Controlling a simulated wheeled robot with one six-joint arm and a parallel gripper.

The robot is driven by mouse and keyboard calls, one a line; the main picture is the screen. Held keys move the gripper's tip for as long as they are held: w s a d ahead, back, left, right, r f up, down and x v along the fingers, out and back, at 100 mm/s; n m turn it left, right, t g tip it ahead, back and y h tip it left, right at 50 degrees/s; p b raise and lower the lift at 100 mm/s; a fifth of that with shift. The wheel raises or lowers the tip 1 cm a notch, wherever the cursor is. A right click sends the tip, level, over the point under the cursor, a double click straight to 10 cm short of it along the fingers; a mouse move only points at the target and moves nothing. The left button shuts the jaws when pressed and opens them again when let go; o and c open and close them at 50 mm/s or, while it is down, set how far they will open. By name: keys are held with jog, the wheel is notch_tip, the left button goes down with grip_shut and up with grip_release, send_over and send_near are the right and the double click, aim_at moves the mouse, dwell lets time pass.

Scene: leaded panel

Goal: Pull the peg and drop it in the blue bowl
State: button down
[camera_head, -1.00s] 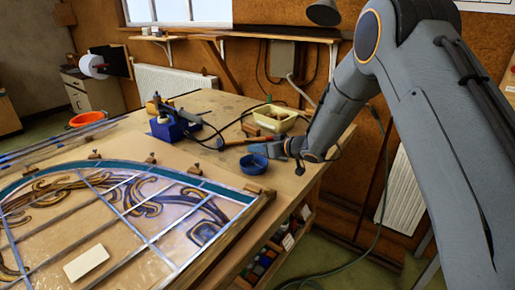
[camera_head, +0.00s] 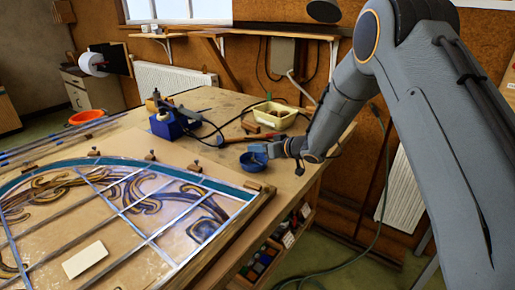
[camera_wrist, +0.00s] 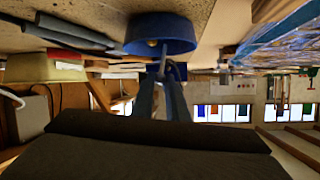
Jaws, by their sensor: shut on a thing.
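The blue bowl (camera_head: 254,162) stands on the workbench near its right edge, beyond the leaded panel (camera_head: 165,228). In the wrist view, which is upside down, the bowl (camera_wrist: 160,30) is just past my fingertips. My gripper (camera_head: 264,150) is at the bowl's upper right side in the head view, close to its rim. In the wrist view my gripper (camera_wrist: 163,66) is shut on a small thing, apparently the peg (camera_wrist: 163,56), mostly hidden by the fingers. I cannot tell whether the gripper touches the bowl.
Several wooden pegs, one of them here (camera_head: 196,167), line the panel's curved edge. A hammer (camera_head: 232,139), a cream tray (camera_head: 274,116) and a blue tool stand (camera_head: 172,125) are behind the bowl. The orange bowl (camera_head: 86,117) is far left.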

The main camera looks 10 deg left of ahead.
jog(key=shift+f+b, duration=0.65)
jog(key=shift+f, duration=0.5)
dwell(0.6)
jog(key=c, duration=1.7)
grip_release()
jog(key=shift+o, duration=0.2)
